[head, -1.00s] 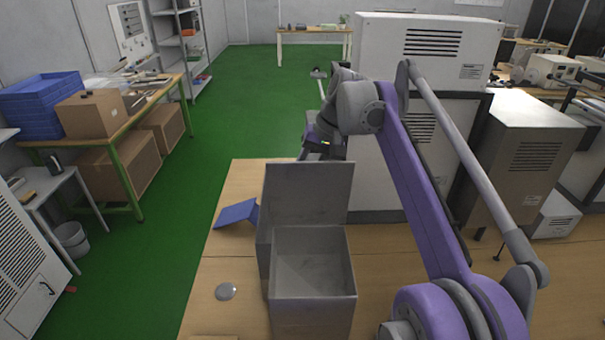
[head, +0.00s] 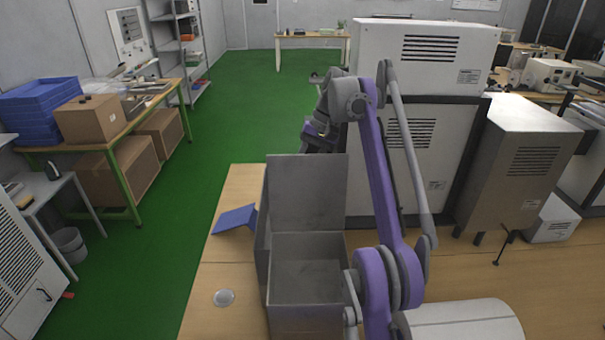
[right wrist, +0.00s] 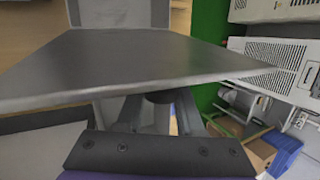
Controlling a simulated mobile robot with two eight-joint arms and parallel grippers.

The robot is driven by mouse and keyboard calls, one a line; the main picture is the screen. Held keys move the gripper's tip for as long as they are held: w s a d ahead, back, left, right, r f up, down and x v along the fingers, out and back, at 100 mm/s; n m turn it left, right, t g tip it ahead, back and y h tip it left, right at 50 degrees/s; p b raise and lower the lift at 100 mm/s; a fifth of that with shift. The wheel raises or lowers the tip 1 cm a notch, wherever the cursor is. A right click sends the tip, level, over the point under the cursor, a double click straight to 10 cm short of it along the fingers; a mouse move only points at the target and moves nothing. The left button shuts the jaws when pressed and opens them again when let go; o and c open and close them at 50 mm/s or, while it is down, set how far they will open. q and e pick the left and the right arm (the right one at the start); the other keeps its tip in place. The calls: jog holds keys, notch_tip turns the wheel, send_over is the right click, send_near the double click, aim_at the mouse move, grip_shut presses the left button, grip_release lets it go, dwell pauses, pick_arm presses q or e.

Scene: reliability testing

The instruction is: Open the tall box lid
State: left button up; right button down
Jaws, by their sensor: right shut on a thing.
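The tall grey metal box (head: 305,315) stands on the wooden table with its open top facing up and its inside empty. Its lid (head: 306,192) stands up from the far rim, swung open. In the right wrist view the lid (right wrist: 145,70) is a broad dark panel across the picture, very close to the camera. My right gripper (head: 318,142) is behind the lid's top edge and shut on the lid. In the right wrist view its fingers (right wrist: 158,108) are mostly hidden under the panel. My left gripper is not in view.
On the table (head: 215,270), left of the box, are a blue angled piece (head: 235,219) and a small round metal disc (head: 224,297). Large grey cabinets (head: 430,60) stand to the right and behind. Green floor (head: 240,100) is open on the far left side.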

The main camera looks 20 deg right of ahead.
jog(key=shift+s+a+f, duration=0.1)
jog(key=shift+s+f, duration=0.05)
jog(key=shift+f, duration=0.05)
jog(key=c, duration=0.5)
grip_release()
jog(key=shift+r, duration=0.2)
